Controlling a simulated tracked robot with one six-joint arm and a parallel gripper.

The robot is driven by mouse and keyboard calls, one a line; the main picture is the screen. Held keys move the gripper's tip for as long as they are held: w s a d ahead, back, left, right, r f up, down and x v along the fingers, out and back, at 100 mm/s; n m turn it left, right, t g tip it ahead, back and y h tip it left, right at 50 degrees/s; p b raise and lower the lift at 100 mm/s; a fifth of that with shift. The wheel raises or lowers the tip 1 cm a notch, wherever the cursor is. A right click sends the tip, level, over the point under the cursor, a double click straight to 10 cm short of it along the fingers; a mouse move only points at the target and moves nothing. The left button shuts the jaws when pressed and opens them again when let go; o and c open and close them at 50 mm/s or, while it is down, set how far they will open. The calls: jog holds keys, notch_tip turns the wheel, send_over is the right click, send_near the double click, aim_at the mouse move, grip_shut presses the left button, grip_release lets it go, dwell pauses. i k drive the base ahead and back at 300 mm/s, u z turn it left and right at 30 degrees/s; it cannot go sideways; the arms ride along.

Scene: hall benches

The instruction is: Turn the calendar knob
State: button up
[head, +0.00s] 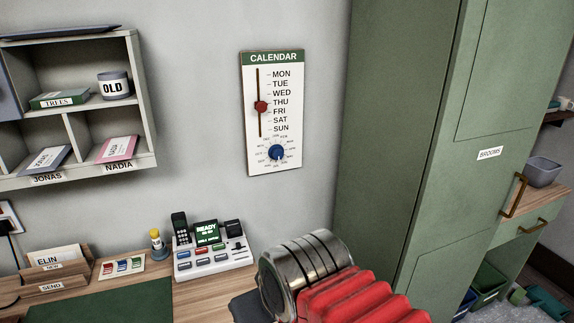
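The white calendar board (259,160) with a green CALENDAR header hangs on the grey wall. Its round blue knob (277,152) sits low on the board, inside a ring of small month labels. A pale mark shows on the knob's lower part; I cannot tell exactly which month it points to. A red slider (261,107) sits in a vertical slot left of the day names, around THU and FRI. A red ribbed, silver-banded part of my arm rises at the bottom centre, below and apart from the board. My gripper's fingers do not show.
A tall green BROOMS cabinet (404,150) stands right of the board. Below on the wooden bench (205,296) is a white button console (215,259) with a handset and screen. A pigeonhole shelf (146,100) hangs at left. The wall around the board is clear.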

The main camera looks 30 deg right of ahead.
aim_at(276, 152)
jog(key=u, duration=0.7)
jog(key=k, duration=0.7)
jog(key=z, duration=0.45)
jog(key=i, duration=1)
jog(key=z, duration=0.05)
